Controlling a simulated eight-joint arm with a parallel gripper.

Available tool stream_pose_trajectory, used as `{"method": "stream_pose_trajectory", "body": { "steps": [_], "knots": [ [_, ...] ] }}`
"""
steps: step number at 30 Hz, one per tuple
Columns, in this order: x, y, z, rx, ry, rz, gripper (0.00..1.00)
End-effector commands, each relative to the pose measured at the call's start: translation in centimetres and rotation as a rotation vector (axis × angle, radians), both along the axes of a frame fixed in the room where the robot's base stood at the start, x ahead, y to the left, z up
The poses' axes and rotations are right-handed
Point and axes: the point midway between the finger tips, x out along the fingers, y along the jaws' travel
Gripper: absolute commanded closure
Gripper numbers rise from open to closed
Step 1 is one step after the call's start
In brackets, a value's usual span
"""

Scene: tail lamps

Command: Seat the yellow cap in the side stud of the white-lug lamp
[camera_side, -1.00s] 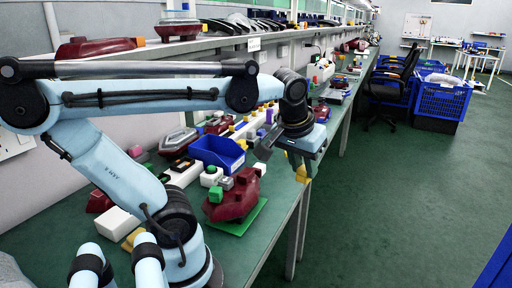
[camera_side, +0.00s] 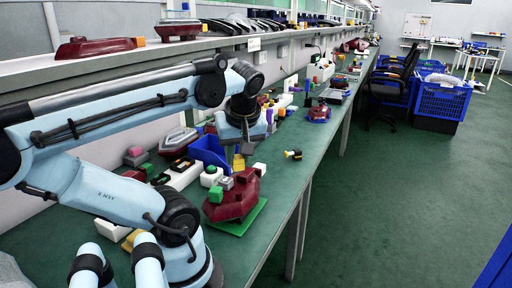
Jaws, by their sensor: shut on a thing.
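My gripper (camera_side: 241,143) points down above the near dark red lamp (camera_side: 236,203). It is shut on the yellow cap (camera_side: 238,161), which shows below the fingers. The lamp lies on a green mat (camera_side: 257,213) near the table's front edge. A white block (camera_side: 260,168), seemingly its white lug, stands at its far right end. A green block (camera_side: 215,194) and grey blocks (camera_side: 226,183) show on or beside its left side. The cap overlaps the lamp's far edge in this view; I cannot tell whether they touch. The side stud is not clearly seen.
A blue bin (camera_side: 208,150) stands just behind and left of my gripper.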

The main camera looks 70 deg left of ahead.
Motion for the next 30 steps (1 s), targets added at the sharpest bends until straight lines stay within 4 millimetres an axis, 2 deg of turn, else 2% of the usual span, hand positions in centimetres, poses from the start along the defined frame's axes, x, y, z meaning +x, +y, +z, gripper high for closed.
{"method": "stream_pose_trajectory", "body": {
  "steps": [5, 18, 30],
  "knots": [
    [0.0, 0.0, -0.8, 0.0, 0.0, -0.001, 1.0],
    [0.1, 0.0, -4.7, 0.0, 0.0, -0.002, 1.0],
    [0.0, 0.0, -5.6, 0.0, 0.0, -0.002, 1.0]
  ]
}}
